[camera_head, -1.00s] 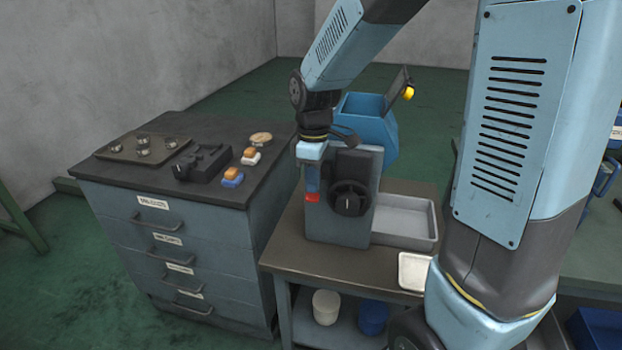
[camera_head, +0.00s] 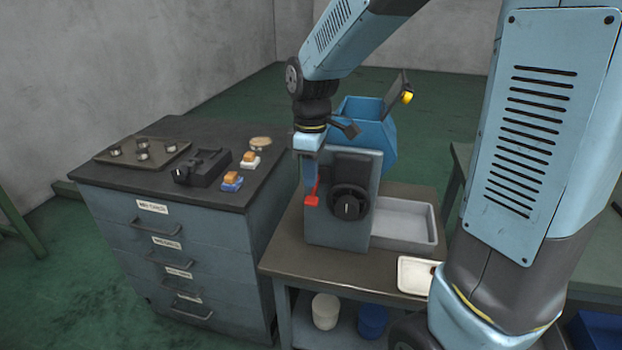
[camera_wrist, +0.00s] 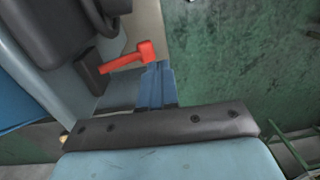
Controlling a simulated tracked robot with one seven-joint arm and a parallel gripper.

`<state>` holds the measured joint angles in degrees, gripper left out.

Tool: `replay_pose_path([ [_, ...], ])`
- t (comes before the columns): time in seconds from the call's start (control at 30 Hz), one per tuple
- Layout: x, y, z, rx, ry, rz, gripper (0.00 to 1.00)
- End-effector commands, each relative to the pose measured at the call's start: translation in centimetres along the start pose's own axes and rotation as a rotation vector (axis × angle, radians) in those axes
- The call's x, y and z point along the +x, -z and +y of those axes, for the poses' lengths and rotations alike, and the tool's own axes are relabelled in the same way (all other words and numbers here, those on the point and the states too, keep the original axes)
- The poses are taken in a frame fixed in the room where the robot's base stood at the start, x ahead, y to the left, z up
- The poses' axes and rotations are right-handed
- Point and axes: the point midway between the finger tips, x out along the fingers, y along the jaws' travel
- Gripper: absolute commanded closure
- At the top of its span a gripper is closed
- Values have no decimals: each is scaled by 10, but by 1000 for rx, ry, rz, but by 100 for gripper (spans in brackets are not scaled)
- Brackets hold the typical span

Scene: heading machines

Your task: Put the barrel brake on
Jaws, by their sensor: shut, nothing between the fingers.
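The barrel machine (camera_head: 335,232) has a grey housing, with a blue angular barrel (camera_head: 372,128) behind its top. A red lever (camera_head: 312,198), which looks like the brake, is on the housing's left side, left of a black round knob (camera_head: 349,203). In the wrist view the red lever (camera_wrist: 125,60) slants up to a block-shaped end near my fingertips. My gripper (camera_head: 310,183) points down beside the lever. Its blue fingers (camera_wrist: 157,68) are together and empty. The fingertips are very close to the lever's end; I cannot tell if they touch.
A grey tray (camera_head: 405,222) and a small white tray (camera_head: 415,274) are on the machine's bench (camera_head: 335,270). The drawer cabinet (camera_head: 190,250) at left carries a metal tray, a black device (camera_head: 202,167) and two orange-topped blocks. Green floor is free behind.

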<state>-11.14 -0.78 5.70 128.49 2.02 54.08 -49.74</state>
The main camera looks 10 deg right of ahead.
Motion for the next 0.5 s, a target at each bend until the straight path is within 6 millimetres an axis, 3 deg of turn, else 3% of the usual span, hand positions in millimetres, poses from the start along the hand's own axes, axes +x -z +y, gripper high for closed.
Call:
replay_pose_path([
  [0.5, -87, 1, -42, -1, -3, 2, 100],
])
